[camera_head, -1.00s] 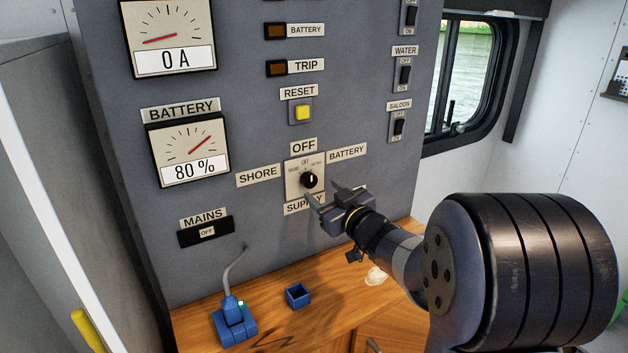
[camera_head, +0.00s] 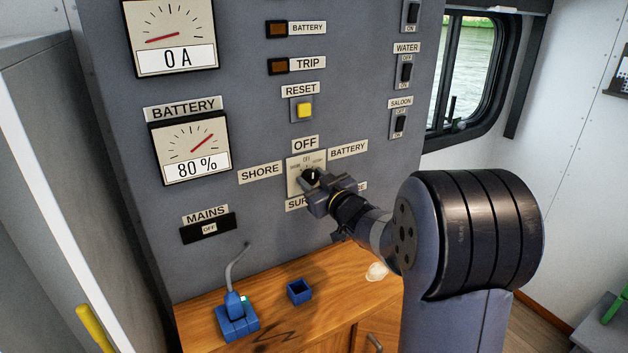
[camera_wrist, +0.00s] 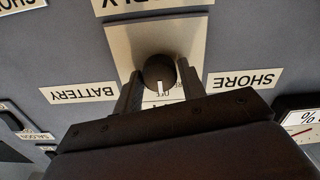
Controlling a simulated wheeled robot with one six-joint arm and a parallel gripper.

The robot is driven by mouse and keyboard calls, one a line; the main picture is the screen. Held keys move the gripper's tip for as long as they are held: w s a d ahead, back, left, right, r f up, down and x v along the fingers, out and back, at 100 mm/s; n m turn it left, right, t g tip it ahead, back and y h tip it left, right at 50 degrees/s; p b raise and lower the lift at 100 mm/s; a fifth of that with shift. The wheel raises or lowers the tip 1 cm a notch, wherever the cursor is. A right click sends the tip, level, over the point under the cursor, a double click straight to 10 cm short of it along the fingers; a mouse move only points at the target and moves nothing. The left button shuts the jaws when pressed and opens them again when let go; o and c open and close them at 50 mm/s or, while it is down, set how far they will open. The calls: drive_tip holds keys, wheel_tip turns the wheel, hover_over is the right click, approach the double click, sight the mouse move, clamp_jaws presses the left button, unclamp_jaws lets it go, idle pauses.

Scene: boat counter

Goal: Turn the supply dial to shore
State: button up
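The supply dial (camera_head: 312,175) is a round black knob with a white pointer mark on a pale plate. Its pointer faces the OFF label (camera_head: 305,143); the wrist view, which is upside down, also shows the knob (camera_wrist: 157,73) with its mark toward OFF. The SHORE label (camera_head: 261,173) is left of the dial in the head view, and the BATTERY label (camera_head: 348,149) is right. My gripper (camera_wrist: 160,88) is open, one finger on each side of the knob, with a small gap seeming to show. In the head view it partly covers the dial and the SUPPLY label.
The yellow reset button (camera_head: 304,109) is above the dial. A MAINS display (camera_head: 208,228) reads OFF. A blue plug in a socket (camera_head: 237,322) and a small open blue box (camera_head: 299,291) sit on the wooden counter below. Switches line the panel's right side.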

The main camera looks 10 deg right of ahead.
drive_tip(key=c, duration=0.6)
drive_tip(key=shift+f+n+b, duration=0.15)
drive_tip(key=shift+n+b, duration=0.25)
drive_tip(key=shift+b, duration=0.1)
drive_tip(key=shift+n+b, duration=0.6)
drive_tip(key=shift+b, duration=0.1)
drive_tip(key=shift+f+n+b, duration=0.1)
drive_tip(key=shift+n+b, duration=1.05)
drive_tip(key=shift+n, duration=0.05)
drive_tip(key=shift+n+b, duration=1.6)
drive_tip(key=shift+n, duration=0.7)
drive_tip(key=shift+r, duration=0.2)
drive_tip(key=o, duration=1)
